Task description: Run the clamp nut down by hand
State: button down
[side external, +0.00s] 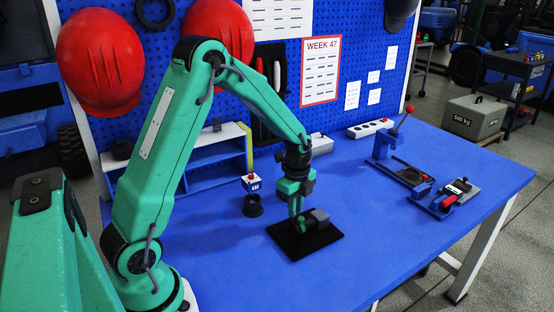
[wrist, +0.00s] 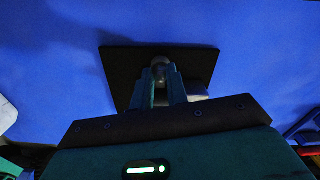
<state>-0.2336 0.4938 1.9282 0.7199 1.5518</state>
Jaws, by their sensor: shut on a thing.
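The fixture is a black square base plate (side external: 312,244) lying on the blue table, with a small dark grey block (side external: 319,217) on its right part. My gripper (side external: 297,224) points down over the left part of the plate, beside the block. In the wrist view the gripper (wrist: 162,82) is shut on a small round grey piece at its fingertips, which I take for the clamp nut (wrist: 160,63). The plate (wrist: 119,62) spreads behind it, and a light grey part shows right of the fingers. The nut's thread and underside are hidden by the fingers.
A black ring (side external: 252,206) and a small white-topped box (side external: 251,182) stand left of the plate. Toggle clamp fixtures (side external: 408,174) and (side external: 455,195) stand on the right. A white power strip (side external: 370,128) lies at the back. The table in front of the plate is clear.

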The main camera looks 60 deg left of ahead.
jog(key=shift+w+m, duration=0.1)
jog(key=shift+m, duration=1.3)
jog(key=c, duration=1.4)
grip_release()
jog(key=shift+r, duration=0.1)
notch_tip(320, 180, up, 7)
jog(key=shift+r, duration=0.35)
jog(key=shift+r, duration=0.1)
